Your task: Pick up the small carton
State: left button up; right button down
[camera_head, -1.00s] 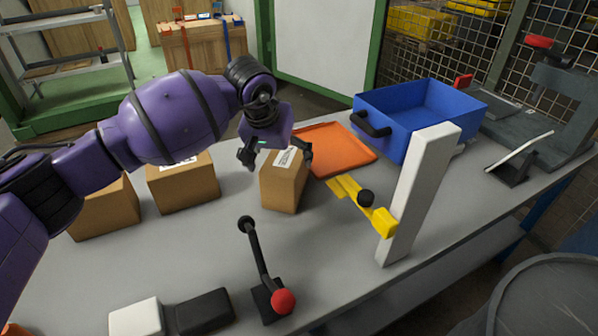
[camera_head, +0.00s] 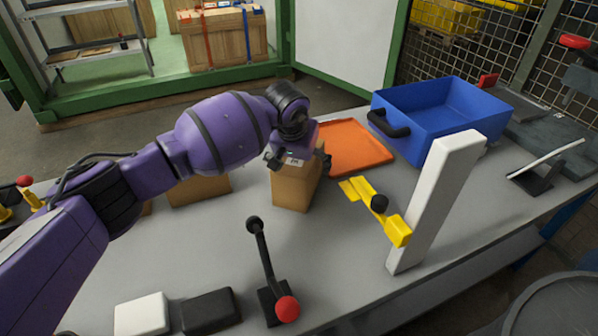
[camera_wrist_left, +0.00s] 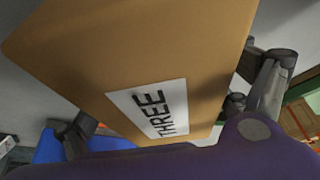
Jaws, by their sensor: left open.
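A brown carton (camera_head: 292,190) with a white label stands upright on the grey table near the middle of the head view. My left gripper (camera_head: 299,164) is above it, open, with one finger at each side of the carton's top. In the left wrist view the carton (camera_wrist_left: 150,50) fills the middle, and its label (camera_wrist_left: 152,110) reads "THREE". The fingers show to its left and right there, and I cannot tell whether they touch it. Another carton (camera_head: 199,190) stands to the left, partly hidden behind my left arm. My right gripper is not in view.
An orange tray (camera_head: 356,150) lies just right of the carton, with a blue bin (camera_head: 445,120) beyond. A white post (camera_head: 436,200) with a yellow arm (camera_head: 372,205) stands at the right. A red-knobbed lever (camera_head: 268,265) rises in front. Black (camera_head: 209,311) and white (camera_head: 142,314) blocks lie front left.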

pick_arm(q)
jog(key=shift+f, duration=0.2)
dwell(0.5)
jog(key=c, duration=2.1)
